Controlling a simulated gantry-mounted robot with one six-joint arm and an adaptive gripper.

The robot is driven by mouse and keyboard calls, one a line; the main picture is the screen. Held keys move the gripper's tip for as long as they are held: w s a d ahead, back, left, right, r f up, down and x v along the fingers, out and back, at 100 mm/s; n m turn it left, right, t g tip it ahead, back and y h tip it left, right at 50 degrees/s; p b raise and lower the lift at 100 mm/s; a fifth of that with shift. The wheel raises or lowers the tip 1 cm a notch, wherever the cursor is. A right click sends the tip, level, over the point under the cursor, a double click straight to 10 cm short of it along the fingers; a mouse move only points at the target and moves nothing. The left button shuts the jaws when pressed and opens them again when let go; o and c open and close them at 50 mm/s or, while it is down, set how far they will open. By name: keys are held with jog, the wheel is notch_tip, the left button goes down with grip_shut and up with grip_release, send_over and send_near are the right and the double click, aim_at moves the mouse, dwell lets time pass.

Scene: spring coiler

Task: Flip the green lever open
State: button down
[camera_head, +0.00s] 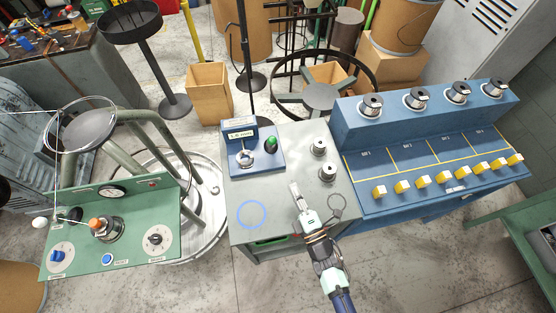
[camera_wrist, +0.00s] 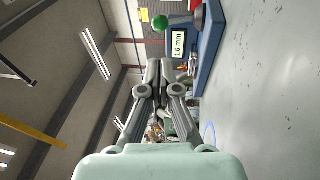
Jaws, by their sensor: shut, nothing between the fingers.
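The green lever (camera_head: 271,142) shows as a rounded green knob on the right part of a small blue box (camera_head: 264,167) on the grey table. In the wrist view its green ball (camera_wrist: 160,23) stands out from the blue box (camera_wrist: 209,40), beside the display reading 1.6 mm (camera_wrist: 178,45). My gripper (camera_head: 294,187) is over the grey table, below and right of the box in the head view, apart from the lever. Its fingers (camera_wrist: 160,66) are shut together and hold nothing. The lever's base is hard to make out.
A silver knob (camera_head: 245,158) stands on the box left of the lever. Two metal knobs (camera_head: 320,148) (camera_head: 327,172) stand right of it on the table. A blue ring (camera_head: 252,203) marks bare table (camera_head: 275,222). A blue console (camera_head: 425,120) is at right, a green panel (camera_head: 140,240) at left.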

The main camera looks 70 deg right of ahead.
aim_at(272, 140)
jog(key=shift+s+f, duration=0.15)
jog(key=shift+s, duration=0.05)
jog(key=shift+w, duration=0.1)
jog(key=x, duration=1.4)
jog(key=shift+a, duration=0.1)
